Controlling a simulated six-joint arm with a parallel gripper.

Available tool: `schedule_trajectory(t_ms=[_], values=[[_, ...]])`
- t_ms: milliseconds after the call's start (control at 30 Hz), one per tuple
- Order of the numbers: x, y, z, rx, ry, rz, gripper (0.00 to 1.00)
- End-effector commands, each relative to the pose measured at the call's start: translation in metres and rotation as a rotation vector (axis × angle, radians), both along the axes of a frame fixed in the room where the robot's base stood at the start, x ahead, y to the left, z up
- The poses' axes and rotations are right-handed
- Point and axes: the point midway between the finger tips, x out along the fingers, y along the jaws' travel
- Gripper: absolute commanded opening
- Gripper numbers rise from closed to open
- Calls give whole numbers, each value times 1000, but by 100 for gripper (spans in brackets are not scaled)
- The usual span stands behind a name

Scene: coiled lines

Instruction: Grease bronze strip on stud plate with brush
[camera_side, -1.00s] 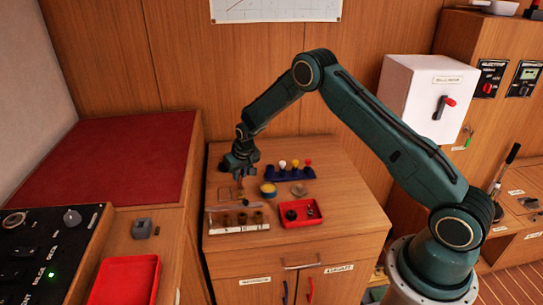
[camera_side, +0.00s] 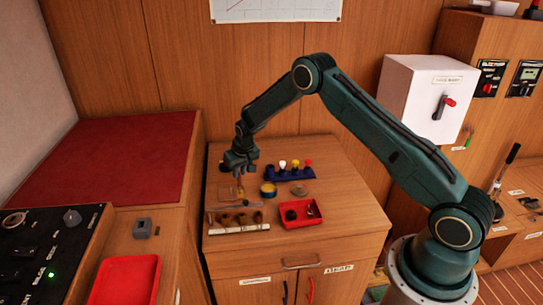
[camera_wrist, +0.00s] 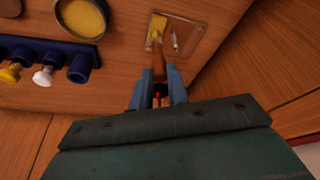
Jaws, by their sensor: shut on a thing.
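My gripper (camera_wrist: 158,92) is shut on the brown handle of a brush (camera_wrist: 158,66), which points away from the wrist. In the side view my gripper (camera_side: 240,172) holds the brush (camera_side: 240,187) down over the left part of the cabinet top. The stud plate (camera_wrist: 186,46) is a pale rectangle under the brush tip, with a small metal stud on it. A yellow patch (camera_wrist: 159,22) shows at the brush's far end; I cannot tell whether it is the bronze strip or bristles. Contact between tip and plate is unclear.
A round tin with yellow contents (camera_side: 268,188) stands right of the brush; it also shows in the wrist view (camera_wrist: 82,18). Behind it is a blue rack (camera_side: 291,175) with coloured knobs. A red tray (camera_side: 300,222) and a pale holder with brown cups (camera_side: 238,228) lie in front.

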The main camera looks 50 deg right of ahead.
Motion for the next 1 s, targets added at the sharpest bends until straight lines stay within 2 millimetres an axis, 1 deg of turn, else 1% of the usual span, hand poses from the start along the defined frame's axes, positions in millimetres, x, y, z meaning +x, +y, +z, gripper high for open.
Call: schedule_trajectory(t_ms=[467, 1000], values=[[1, -3, -1, -3, -1, -3, 0], [9, -12, 0, -2, 0, -2, 0]])
